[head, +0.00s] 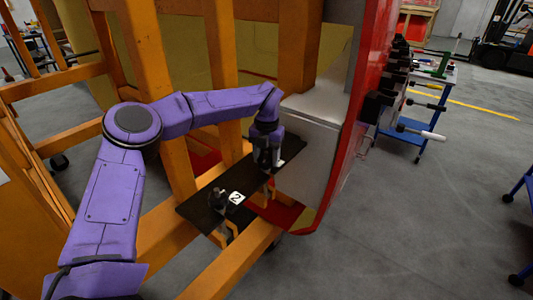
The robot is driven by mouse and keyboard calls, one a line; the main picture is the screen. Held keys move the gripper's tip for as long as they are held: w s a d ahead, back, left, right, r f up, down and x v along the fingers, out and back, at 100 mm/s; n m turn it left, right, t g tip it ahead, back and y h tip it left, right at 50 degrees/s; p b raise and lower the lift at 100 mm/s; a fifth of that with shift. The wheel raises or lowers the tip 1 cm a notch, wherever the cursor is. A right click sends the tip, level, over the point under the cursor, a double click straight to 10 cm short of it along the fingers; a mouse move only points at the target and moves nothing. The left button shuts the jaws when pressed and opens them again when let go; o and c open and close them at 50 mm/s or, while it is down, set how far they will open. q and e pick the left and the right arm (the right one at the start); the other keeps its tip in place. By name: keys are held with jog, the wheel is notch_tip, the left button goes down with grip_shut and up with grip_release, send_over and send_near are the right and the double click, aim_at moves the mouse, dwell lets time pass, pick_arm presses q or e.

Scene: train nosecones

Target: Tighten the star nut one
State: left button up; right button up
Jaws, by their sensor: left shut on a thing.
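My left arm reaches in from the left. My left gripper (266,160) points down over a dark plate (210,203) set between the orange frame and the nosecone. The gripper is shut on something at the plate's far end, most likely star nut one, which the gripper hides. A second dark star nut (218,196) stands on the near end of the plate, beside a white label marked 2 (236,197). A bit of another white label (281,163) shows by the gripper. My right gripper is not in view.
Orange beams (222,60) stand close around my left arm. The red and silver nosecone (345,120) rises just right of the gripper. A blue trolley (418,110) with tools stands at the back right. The grey floor at the right is mostly clear.

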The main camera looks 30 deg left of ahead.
pick_arm(q)
jog(key=shift+s+f+m, duration=0.15)
jog(key=shift+f+m, duration=0.1)
jog(key=shift+m, duration=0.35)
jog(key=o, duration=0.8)
jog(key=shift+o, duration=1.3)
jog(key=shift+s+a+r, duration=0.1)
jog(key=shift+p, duration=0.3)
jog(key=shift+r, duration=0.1)
